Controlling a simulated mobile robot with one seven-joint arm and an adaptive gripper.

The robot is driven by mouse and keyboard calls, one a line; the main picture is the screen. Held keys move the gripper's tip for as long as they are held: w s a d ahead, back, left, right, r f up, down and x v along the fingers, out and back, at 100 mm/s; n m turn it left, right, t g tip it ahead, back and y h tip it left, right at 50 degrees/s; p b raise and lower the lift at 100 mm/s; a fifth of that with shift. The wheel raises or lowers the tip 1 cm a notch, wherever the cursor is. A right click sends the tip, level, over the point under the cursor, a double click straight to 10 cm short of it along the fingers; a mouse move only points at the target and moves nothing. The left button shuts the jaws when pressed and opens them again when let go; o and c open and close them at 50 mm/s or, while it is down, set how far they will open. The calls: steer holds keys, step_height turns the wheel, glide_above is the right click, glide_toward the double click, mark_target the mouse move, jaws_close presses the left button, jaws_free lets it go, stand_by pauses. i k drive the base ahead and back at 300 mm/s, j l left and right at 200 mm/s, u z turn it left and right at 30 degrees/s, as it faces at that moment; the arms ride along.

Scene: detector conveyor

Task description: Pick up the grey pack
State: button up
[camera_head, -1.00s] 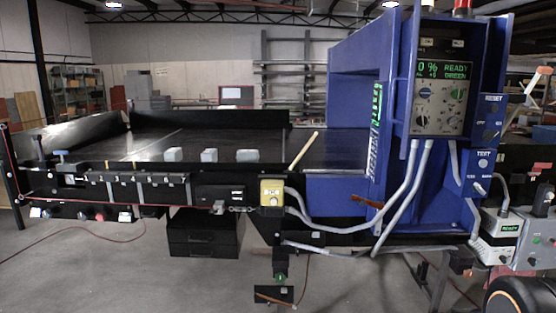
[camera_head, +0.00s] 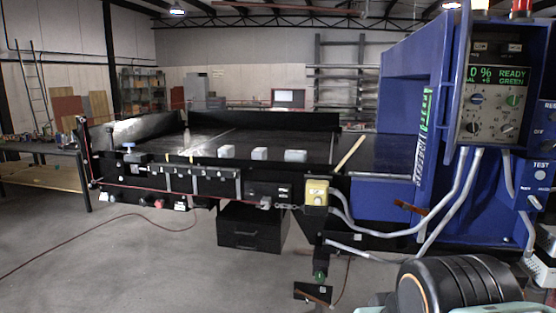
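Three small light-grey packs sit in a row along the near edge of the black conveyor (camera_head: 210,165). They are the left pack (camera_head: 225,151), the middle pack (camera_head: 259,153) and the right pack (camera_head: 295,155). They look alike at this distance, and I cannot tell which one the task means. They stand apart from one another and nothing touches them. A dark rounded part of my own arm shows at the bottom right. My gripper's fingers are not in view.
The blue detector housing (camera_head: 400,100) stands over the belt's right part. A tan stick (camera_head: 349,153) lies to the right of the packs. A yellow control box (camera_head: 317,192) is on the conveyor's front. A black drawer box (camera_head: 250,229) is below.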

mark_target(291, 155)
steer(key=i+l+u, duration=0.4)
steer(key=i+l, duration=0.7)
